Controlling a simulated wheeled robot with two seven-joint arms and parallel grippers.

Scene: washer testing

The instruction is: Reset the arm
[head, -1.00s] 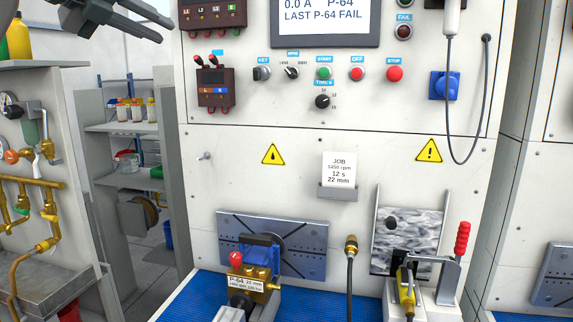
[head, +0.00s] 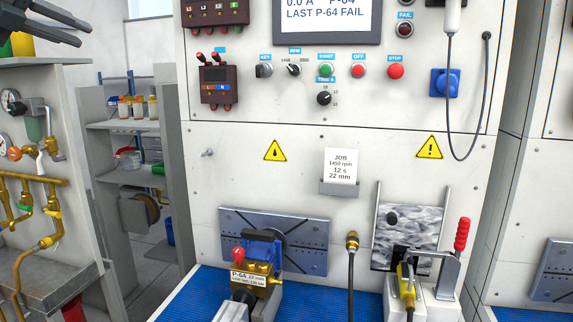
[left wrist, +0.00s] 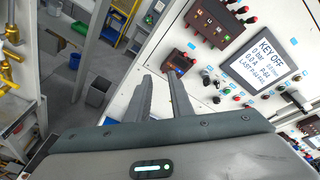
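My left gripper (head: 80,27) is at the upper left of the head view, in the air well away from the test panel. Its two dark fingers are apart with nothing between them. The left wrist view shows the same open, empty fingers (left wrist: 160,77), pointing toward the panel and the floor beyond. My right gripper is in neither view. The pump (head: 262,262) with its P-64 label sits on the blue mat in front of a slotted plate. The screen (left wrist: 264,60) reads KEY OFF, 0 bar, 0.0 A and LAST P-64 FAIL.
The test panel (head: 300,158) carries a key switch (head: 264,71), knobs and push buttons. A red-handled clamp (head: 461,240) and a hose fitting (head: 352,243) stand at the bench. Shelves (head: 118,125) and brass pipework (head: 40,190) are at the left. The air before the panel is clear.

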